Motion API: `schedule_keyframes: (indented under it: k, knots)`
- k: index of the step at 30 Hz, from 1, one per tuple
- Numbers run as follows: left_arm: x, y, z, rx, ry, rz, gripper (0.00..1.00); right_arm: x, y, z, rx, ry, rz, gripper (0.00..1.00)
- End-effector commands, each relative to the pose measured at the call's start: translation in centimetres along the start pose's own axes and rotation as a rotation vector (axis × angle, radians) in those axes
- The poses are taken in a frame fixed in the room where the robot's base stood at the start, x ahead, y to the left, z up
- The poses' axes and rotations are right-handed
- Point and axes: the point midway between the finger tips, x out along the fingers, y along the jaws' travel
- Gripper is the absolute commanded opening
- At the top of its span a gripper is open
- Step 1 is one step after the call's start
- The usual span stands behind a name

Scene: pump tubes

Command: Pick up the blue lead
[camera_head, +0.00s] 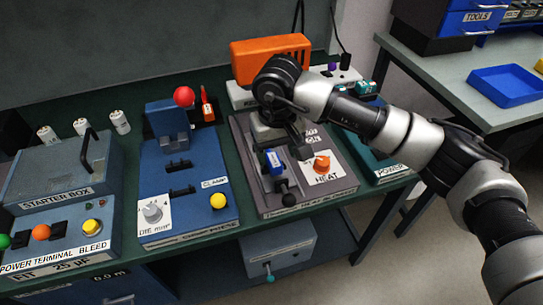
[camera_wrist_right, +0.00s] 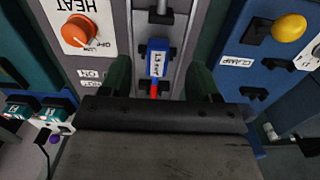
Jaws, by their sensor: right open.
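The blue lead (camera_head: 273,162) sits on the grey HEAT station (camera_head: 325,190), left of the orange knob. In the right wrist view the blue lead (camera_wrist_right: 158,60) is a small blue piece with a white label and a red end, lying along dark holders. My right gripper (camera_head: 297,142) is above the HEAT station, just behind the lead. In the right wrist view the fingers of my right gripper (camera_wrist_right: 160,80) are apart, with the lead showing between and beyond them. Whether they touch it cannot be told. My left gripper is not in view.
The orange HEAT knob (camera_head: 322,162) is close beside the lead. The blue CLAMP station (camera_head: 190,205) stands left, with a red-balled lever (camera_head: 184,96). The orange heater (camera_head: 265,55) stands behind. A starter box (camera_head: 60,175) is far left; a blue tray (camera_head: 505,85) lies on the right table.

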Motion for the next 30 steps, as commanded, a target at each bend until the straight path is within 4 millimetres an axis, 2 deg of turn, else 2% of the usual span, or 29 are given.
schedule_keyframes:
  k: [10, 19, 30]
  knots:
    - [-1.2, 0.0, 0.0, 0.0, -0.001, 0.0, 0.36, 4.5, 0.2, -0.2, 0.0, -0.002, -0.003, 0.62]
    - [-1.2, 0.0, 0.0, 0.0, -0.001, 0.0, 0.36, 5.2, 0.2, -0.2, 0.0, 0.0, -0.002, 0.62]
    - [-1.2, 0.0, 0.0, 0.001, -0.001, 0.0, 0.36, 5.1, 0.2, -0.2, 0.0, 0.0, -0.002, 0.07]
